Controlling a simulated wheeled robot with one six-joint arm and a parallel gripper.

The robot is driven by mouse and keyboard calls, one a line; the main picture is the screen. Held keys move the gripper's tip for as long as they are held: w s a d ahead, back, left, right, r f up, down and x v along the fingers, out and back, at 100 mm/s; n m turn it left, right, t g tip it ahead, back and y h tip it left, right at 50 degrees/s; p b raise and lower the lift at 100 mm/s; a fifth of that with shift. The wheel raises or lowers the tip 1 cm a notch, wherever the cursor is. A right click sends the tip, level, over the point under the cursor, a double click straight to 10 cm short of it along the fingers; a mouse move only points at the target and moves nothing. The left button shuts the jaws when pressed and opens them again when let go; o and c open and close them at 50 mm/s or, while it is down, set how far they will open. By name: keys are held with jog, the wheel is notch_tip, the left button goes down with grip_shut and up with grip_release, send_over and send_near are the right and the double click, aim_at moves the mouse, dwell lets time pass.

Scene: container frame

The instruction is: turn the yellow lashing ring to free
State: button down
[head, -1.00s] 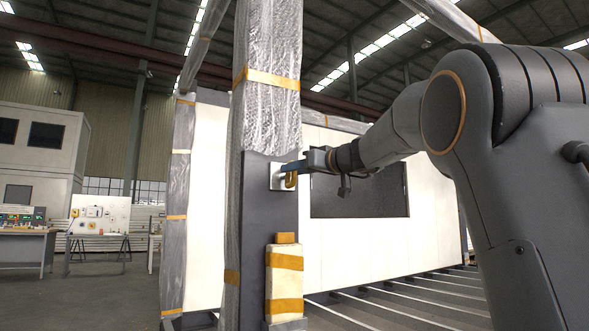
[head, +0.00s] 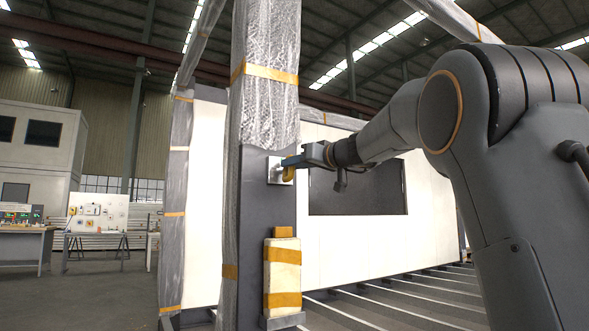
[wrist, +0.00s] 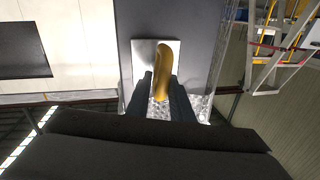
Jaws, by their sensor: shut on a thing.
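The yellow lashing ring (head: 289,175) is at a pale square plate (head: 273,171) on the dark face of the wrapped post. In the wrist view the ring (wrist: 162,68) stands out from its plate (wrist: 143,50), with its near end between my two fingers. My gripper (head: 292,162) reaches the ring from the right and is shut on it. In the wrist view my gripper (wrist: 161,98) has one finger on each side of the ring. The fingers hide part of the ring in the head view.
The post (head: 265,75) is wrapped in plastic with yellow straps. A padded block (head: 283,265) with yellow bands sits low on the post, below the plate. A white panel with a dark window (head: 358,188) stands behind. Workbenches are far left.

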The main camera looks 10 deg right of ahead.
jog(key=m+b, duration=0.1)
jog(key=b, duration=0.1)
jog(key=m+b, duration=0.3)
jog(key=shift+a+f+t+b, duration=0.15)
jog(key=shift+f+t+b, duration=0.1)
jog(key=shift+t+b, duration=0.05)
jog(key=m+t+b, duration=0.1)
jog(key=m+b, duration=0.3)
jog(key=m, duration=0.1)
jog(key=shift+r, duration=0.1)
jog(key=m, duration=0.1)
jog(key=m+b, duration=0.1)
jog(key=m, duration=0.1)
jog(key=m+t+h+b, duration=0.1)
jog(key=m, duration=0.1)
jog(key=shift+d, duration=0.25)
jog(key=shift+d+m+t+h+b, duration=0.1)
jog(key=shift+m+t+h+b, duration=0.35)
jog(key=shift+m, duration=1.85)
jog(key=shift+h, duration=0.25)
jog(key=c, duration=1.7)
grip_release()
jog(key=shift+d+f, duration=0.1)
jog(key=shift+f, duration=0.15)
jog(key=shift+w+f, duration=0.1)
jog(key=shift+f, duration=0.05)
